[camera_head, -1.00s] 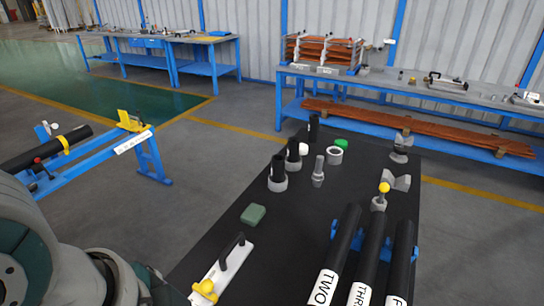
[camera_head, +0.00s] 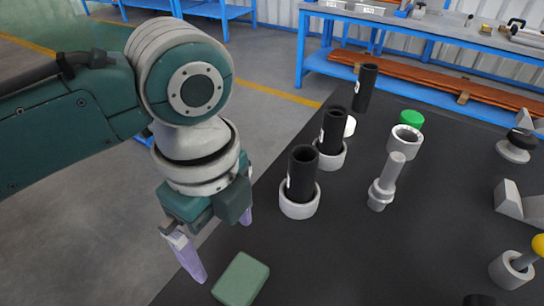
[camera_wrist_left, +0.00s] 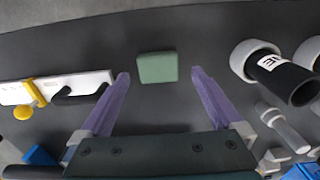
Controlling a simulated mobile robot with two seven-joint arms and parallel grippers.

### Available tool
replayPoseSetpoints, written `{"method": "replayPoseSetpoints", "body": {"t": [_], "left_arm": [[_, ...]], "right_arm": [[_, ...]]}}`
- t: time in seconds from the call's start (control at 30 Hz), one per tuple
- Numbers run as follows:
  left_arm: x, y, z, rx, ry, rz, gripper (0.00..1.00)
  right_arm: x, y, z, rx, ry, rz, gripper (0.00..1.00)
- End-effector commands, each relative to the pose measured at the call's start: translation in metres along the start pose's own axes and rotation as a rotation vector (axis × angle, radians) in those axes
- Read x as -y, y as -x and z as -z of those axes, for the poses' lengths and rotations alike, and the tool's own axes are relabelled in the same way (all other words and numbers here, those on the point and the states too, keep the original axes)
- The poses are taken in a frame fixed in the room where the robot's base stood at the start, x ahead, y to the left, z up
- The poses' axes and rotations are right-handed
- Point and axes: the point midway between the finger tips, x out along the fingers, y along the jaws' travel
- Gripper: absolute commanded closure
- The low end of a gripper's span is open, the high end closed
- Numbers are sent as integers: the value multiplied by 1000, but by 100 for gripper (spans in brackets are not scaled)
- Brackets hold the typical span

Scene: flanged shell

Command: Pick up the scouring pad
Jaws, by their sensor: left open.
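The scouring pad is a green block with rounded edges (camera_head: 240,280), lying flat on the black table top near the lower edge of the head view. In the left wrist view the pad (camera_wrist_left: 157,67) lies ahead, between the lines of the two purple fingers. My left gripper (camera_head: 222,248) is open and empty, its fingers pointing down just above and beside the pad. In the left wrist view the left gripper's fingertips (camera_wrist_left: 159,74) stand apart on either side of the pad, with gaps to both. My right gripper is not in view.
Black tubes in white collars (camera_head: 300,200) stand close to the right of the gripper. A grey stepped post (camera_head: 386,182) and a white ring (camera_head: 405,140) stand farther right. A white plate with a black handle (camera_wrist_left: 70,90) lies left of the pad in the wrist view.

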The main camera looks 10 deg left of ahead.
Motion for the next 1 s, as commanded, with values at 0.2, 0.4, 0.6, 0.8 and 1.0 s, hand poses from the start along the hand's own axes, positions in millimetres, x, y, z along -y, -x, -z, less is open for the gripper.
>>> {"method": "replayPoseSetpoints", "body": {"t": [0.2, 0.4, 0.6, 0.8, 1.0], "left_arm": [[-1, -26, 2, -1, 2, -1, 0], [-2, -54, 10, -2, 2, -3, 0], [-2, -76, 11, 0, 3, 0, 0], [-2, -77, 11, 0, 2, 2, 0], [-2, -76, 10, 0, 3, 1, 18]], "right_arm": [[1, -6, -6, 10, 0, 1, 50], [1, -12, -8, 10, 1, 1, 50], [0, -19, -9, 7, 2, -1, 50], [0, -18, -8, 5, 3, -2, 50], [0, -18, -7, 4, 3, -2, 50]]}}
